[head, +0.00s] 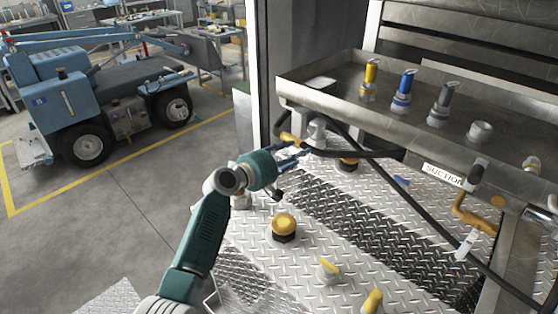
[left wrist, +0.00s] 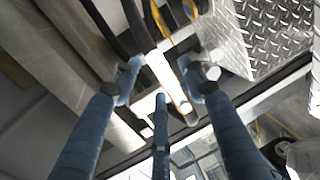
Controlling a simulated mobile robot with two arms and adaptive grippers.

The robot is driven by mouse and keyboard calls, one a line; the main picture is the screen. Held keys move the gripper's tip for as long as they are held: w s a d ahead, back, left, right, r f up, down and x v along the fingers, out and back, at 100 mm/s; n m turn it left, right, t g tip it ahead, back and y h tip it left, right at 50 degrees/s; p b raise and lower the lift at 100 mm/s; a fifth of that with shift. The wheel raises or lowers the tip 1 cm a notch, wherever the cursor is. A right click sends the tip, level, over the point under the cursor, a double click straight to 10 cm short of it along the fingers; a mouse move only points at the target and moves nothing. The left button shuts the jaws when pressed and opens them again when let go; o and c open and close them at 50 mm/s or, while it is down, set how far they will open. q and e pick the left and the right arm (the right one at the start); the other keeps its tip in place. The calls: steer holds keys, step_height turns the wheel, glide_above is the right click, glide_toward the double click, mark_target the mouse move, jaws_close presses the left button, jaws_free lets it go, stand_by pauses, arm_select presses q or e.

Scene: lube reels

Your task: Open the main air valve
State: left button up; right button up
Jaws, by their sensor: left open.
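A valve with a yellow-orange handle (head: 290,138) sits under the left corner of the steel tray, beside a pale grey fitting (head: 317,131) and black hoses. No label shows on it. My left gripper (head: 292,154) is just below and in front of this handle, with its blue fingers spread. In the left wrist view, the open fingers of my left gripper (left wrist: 162,84) surround a yellow-edged handle (left wrist: 183,103) and a bright pale bar. I cannot tell whether any finger touches them. My right gripper is not in view.
The steel tray (head: 330,104) holds yellow, blue and grey nozzles. Yellow-capped fittings, including one cap (head: 284,224), rise from the tread-plate deck (head: 258,262).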

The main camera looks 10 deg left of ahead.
arm_select(q)
steer(key=v, duration=0.9)
steer(key=shift+s+a, duration=0.15)
